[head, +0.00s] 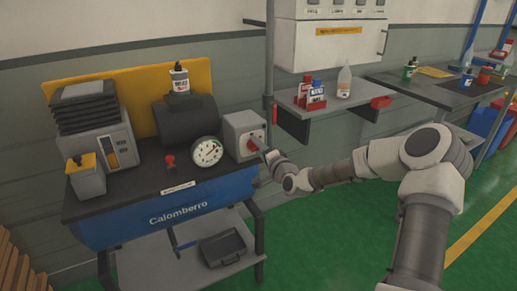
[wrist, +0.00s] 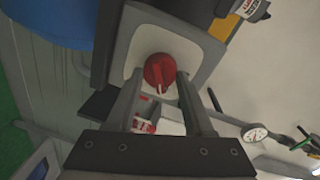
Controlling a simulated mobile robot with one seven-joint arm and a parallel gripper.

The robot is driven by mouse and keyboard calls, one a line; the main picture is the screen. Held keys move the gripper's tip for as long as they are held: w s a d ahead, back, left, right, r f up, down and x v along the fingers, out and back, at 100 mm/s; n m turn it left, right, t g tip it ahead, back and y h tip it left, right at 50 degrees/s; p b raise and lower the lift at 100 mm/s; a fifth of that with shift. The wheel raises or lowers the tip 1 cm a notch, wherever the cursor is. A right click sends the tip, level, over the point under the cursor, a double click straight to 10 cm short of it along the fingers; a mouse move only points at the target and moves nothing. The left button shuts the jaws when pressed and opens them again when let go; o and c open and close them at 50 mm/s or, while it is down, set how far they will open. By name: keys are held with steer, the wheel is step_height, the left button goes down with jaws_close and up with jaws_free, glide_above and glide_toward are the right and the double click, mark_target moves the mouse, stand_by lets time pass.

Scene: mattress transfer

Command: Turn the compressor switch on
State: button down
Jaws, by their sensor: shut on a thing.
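The compressor (head: 180,212) stands at the left, a black-topped blue unit marked Calomberro. A grey switch box (head: 237,127) sits at its right end, with a red rotary switch (head: 250,146) on its face. In the wrist view, the red knob (wrist: 160,69) shows on the pale box face, with a lighter ridge pointing toward the bottom right. My gripper (head: 263,151) reaches the box from the right. In the wrist view, the fingertips of my gripper (wrist: 159,78) are on either side of the knob, shut on it. The contact points are partly hidden.
A pressure gauge (head: 207,151) stands just left of the switch box. A small red knob (head: 170,161) and a black cylinder (head: 186,122) are further left. A wall shelf (head: 325,104) with bottles is above my arm. Green floor is open at the right.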

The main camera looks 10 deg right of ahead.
stand_by(0.3)
steer(key=shift+c, duration=1.4)
jaws_free()
steer(key=p+v, duration=0.2)
steer(key=v, duration=1.5)
steer(key=shift+s, duration=0.2)
